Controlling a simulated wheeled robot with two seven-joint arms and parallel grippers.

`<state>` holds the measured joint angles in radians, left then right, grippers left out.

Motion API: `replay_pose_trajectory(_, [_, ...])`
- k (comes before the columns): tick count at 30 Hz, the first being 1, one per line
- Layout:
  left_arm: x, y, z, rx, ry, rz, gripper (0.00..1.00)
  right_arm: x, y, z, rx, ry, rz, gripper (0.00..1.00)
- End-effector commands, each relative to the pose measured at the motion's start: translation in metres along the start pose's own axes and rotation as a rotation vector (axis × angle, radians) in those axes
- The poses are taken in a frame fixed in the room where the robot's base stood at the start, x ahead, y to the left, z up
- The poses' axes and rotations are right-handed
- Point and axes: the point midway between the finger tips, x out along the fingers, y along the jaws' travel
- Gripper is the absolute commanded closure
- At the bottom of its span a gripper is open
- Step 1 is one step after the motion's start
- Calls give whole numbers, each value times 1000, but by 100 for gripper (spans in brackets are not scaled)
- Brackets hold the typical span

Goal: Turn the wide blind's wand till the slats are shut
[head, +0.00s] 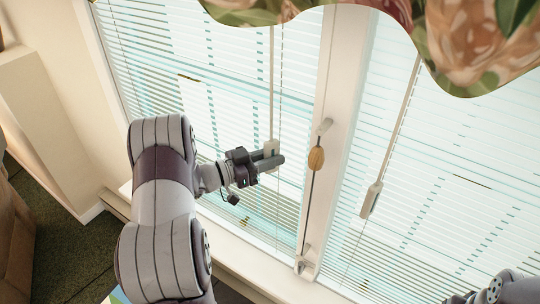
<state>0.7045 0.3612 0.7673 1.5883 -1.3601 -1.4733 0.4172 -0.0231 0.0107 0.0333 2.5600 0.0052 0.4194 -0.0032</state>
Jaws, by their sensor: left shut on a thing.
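A blind with pale horizontal slats (170,45) covers the left window, and light and turquoise lines show between its slats. Its thin wand (271,80) hangs down to a pale handle (271,148). My left gripper (273,160) is shut on this handle, in front of the slats; its fingers partly hide it. A second slatted blind (480,150) covers the right window, with its own wand (403,105) ending in a grey handle (372,198), hanging free. Which blind is wider I cannot tell, as both are cut off. Only a link of my right arm shows at the bottom right.
A white window post (334,75) stands between the blinds, with a cord and wooden tassel (316,158) in front. A floral valance (470,45) hangs across the top right. The sill (255,262) runs below. A cream wall (50,110) stands at left.

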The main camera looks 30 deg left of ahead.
Motion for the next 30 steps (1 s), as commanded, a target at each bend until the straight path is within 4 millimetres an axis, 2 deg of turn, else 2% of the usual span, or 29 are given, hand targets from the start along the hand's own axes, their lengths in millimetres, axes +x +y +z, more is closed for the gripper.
replay_pose_trajectory(12, [1,-1,-5,8,9,-193,100,-1,0,0,0,0,0,100])
replay_pose_trajectory(29, [1,-2,-6,10,12,-224,100,-1,0,0,0,0,0,100])
replay_pose_trajectory(30, [1,-2,-6,10,12,-224,70,-1,0,0,0,0,0,100])
